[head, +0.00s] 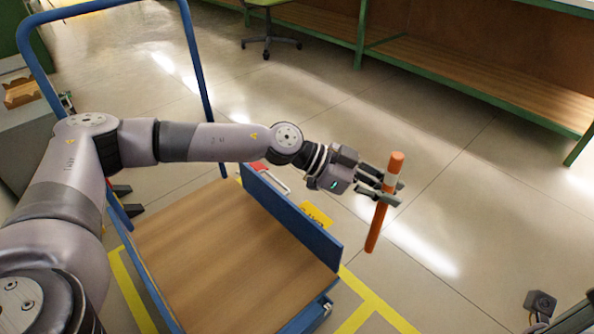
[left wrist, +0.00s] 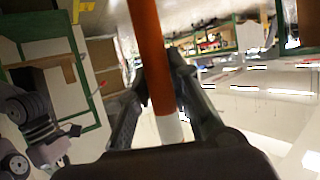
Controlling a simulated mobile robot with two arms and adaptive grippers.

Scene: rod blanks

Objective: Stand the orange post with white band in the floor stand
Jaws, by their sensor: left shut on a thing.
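The orange post (head: 379,222) is in my left gripper (head: 382,190), which is shut around its upper part. The post is close to upright in the head view, its top leaning to the right, and it hangs clear to the right of the cart. In the left wrist view the orange post (left wrist: 149,50) runs between the two dark fingers (left wrist: 156,105).
A blue-framed cart (head: 235,255) with a bare wooden deck stands below my left arm. A green-framed bench (head: 480,75) and a green chair (head: 268,25) stand at the back. The floor right of the post is clear.

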